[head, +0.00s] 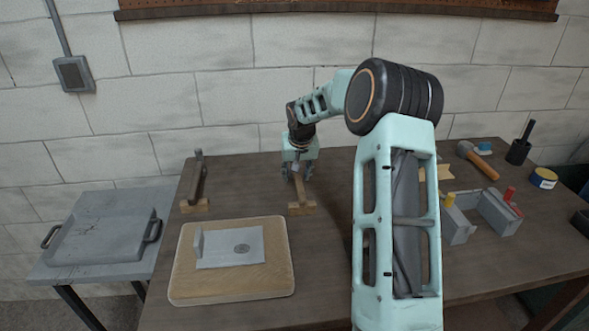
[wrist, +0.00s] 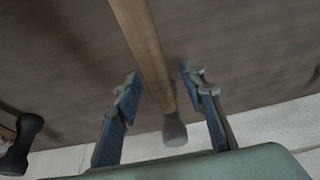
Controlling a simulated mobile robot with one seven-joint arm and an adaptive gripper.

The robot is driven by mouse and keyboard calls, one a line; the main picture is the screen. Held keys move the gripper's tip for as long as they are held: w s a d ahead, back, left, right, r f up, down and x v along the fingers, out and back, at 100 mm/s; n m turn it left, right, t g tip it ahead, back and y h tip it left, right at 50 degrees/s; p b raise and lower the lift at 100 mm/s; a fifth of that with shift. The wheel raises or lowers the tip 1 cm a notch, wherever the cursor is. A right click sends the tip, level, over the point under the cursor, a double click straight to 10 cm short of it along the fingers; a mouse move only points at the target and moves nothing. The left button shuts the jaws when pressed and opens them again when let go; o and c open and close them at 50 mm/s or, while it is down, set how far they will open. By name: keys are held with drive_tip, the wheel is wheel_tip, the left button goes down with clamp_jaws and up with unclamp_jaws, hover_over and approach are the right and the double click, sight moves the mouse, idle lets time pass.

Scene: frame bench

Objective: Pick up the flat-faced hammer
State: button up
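A tool with a straight wooden handle (wrist: 142,40) and a grey end (wrist: 174,132) runs between my gripper's fingers in the wrist view; I cannot tell whether it is the flat-faced hammer. In the head view its handle (head: 300,188) lies toward a small wooden block (head: 301,208), and its far end is hidden by my gripper (head: 301,175). My gripper (wrist: 159,74) is open, one finger on each side of the tool, with gaps visible. Another hammer (head: 479,160) with a wooden handle lies at the back right of the bench.
A dark tool (head: 198,178) rests on a wooden block left of my gripper; its black end (wrist: 22,147) shows in the wrist view. A wooden board (head: 183,288) with a metal plate lies in front. A grey vise-like fixture (head: 497,215) and a black cup (head: 518,152) stand right.

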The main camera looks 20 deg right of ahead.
drive_tip(key=shift+f, duration=0.3)
drive_tip(key=shift+c, duration=0.4)
clamp_jaws()
drive_tip(key=shift+r, duration=0.1)
